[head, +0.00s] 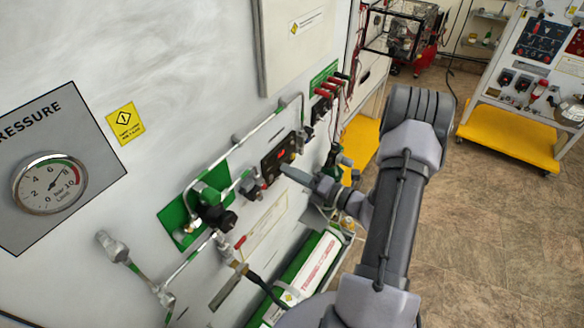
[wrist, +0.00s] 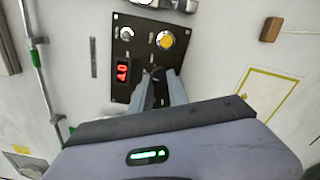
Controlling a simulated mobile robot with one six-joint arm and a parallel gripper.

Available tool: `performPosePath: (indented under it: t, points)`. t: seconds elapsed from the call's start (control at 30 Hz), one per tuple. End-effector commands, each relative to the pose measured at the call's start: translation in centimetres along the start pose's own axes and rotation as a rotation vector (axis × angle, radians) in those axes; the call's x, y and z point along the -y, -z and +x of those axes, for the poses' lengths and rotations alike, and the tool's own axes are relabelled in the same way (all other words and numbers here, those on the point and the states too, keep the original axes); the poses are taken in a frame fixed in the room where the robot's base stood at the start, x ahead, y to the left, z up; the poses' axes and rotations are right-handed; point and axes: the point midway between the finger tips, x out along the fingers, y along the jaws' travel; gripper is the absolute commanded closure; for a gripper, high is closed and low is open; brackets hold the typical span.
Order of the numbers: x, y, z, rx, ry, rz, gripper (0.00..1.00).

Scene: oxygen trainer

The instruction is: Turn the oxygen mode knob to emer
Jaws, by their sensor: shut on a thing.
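My gripper (wrist: 163,76) reaches to the panel's lower edge area in the wrist view. It is shut on a dark knob (wrist: 156,84), which is mostly hidden between the fingers. The knob's setting and any mode labels cannot be read. In the head view my gripper (head: 285,169) meets the black panel (head: 270,164) from the right, and its fingers hide the knob.
A green valve plate (head: 171,217) with pipes and fittings is left of the panel. A pressure gauge (head: 50,183) is at far left. A green and white cylinder (head: 305,270) lies below. Red and black fittings (head: 330,88) are above right. Open floor (head: 490,235) lies right.

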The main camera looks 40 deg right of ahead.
Motion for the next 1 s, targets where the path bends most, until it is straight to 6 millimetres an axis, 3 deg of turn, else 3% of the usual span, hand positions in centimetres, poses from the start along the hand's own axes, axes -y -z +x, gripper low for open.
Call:
performPosePath:
  t: [0.6,1.0]
  points:
    - [-0.21,-0.08,-0.01,0.000,0.000,0.549,1.00]
    - [-0.12,-0.05,-0.01,0.001,0.000,0.752,1.00]
